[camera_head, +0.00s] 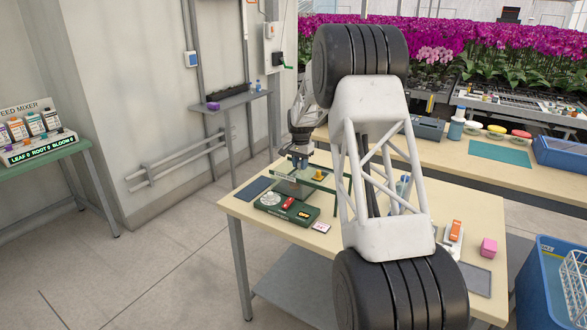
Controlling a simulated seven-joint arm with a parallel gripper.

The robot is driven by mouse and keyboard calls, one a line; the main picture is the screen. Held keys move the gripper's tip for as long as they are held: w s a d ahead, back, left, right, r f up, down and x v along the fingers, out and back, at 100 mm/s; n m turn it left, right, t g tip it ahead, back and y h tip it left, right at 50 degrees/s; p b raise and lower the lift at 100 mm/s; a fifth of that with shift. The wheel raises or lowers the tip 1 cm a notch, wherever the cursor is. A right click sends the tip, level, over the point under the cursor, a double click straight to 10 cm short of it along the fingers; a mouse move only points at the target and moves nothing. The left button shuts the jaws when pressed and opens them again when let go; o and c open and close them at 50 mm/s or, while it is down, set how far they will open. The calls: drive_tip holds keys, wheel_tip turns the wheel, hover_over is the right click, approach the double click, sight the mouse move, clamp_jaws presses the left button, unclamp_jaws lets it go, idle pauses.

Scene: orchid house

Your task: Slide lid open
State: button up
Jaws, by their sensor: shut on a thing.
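A flat greenish, glass-like lid (319,185) lies near the left end of the pale table. It is behind and partly over a dark green box (270,211) with a round dial, a red part and a small orange-lettered display. My gripper (299,162) reaches down from behind onto the lid's left part and is shut on it. The fingertips are small here, so the exact grip point is hard to make out. My white arm link hides what lies just right of the lid.
The pale table (237,208) also carries a dark mat (259,187), a small white card (321,227), an orange-and-white item (455,232), a pink block (489,248) and a grey tray (474,278). A blue crate (532,290) stands at the right. A second bench with bowls is behind.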

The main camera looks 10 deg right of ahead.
sight(313, 174)
drive_tip(key=shift+s+d, duration=2.05)
drive_tip(key=o, duration=0.7)
drive_tip(key=shift+c, duration=0.2)
drive_tip(key=shift+r, duration=0.2)
wheel_tip(313, 174, up, 7)
drive_tip(key=shift+f, duration=0.2)
